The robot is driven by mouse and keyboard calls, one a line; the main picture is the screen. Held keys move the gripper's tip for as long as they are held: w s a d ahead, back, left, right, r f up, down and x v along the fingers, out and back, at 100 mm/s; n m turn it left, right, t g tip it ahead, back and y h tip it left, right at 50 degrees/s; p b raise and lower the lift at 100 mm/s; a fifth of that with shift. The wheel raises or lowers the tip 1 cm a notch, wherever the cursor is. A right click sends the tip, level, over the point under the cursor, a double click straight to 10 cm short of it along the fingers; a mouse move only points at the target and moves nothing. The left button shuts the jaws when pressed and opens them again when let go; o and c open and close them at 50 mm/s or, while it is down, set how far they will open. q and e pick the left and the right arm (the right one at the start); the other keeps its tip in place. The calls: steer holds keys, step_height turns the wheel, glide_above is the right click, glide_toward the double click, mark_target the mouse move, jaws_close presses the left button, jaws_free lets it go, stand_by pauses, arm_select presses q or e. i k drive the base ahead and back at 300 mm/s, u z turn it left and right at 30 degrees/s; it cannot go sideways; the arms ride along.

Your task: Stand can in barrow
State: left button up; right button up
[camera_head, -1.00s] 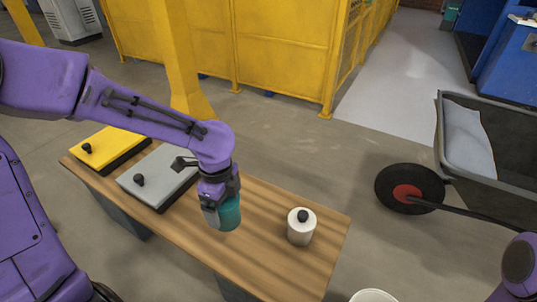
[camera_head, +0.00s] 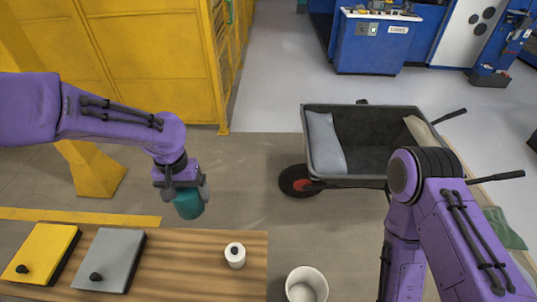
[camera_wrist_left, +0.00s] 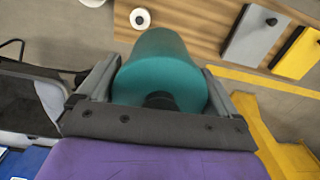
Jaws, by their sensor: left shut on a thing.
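The teal can (camera_head: 188,204) hangs in my left gripper (camera_head: 183,192), past the far edge of the wooden table. In the left wrist view the can (camera_wrist_left: 160,62) sits between both fingers, with a dark knob on its near end. The barrow (camera_head: 375,183) stands on the floor to the right of the can, with its wheel towards the left. A pale sack lies in its left end and a beige one at its right; the dark tray between them looks bare. My right arm reaches in at the right, in front of the barrow; its gripper is not visible.
A white bucket (camera_head: 306,285) stands right of the table. Yellow panels stand behind on the left. Floor between can and barrow is clear.

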mark_target(354, 171)
steer(key=z, duration=0.55)
steer(key=k, duration=1.25)
steer(key=z, duration=1.05)
steer(key=i, duration=1.85)
steer(key=u, duration=0.25)
steer(key=i, duration=2.1)
steer(key=u, duration=0.8)
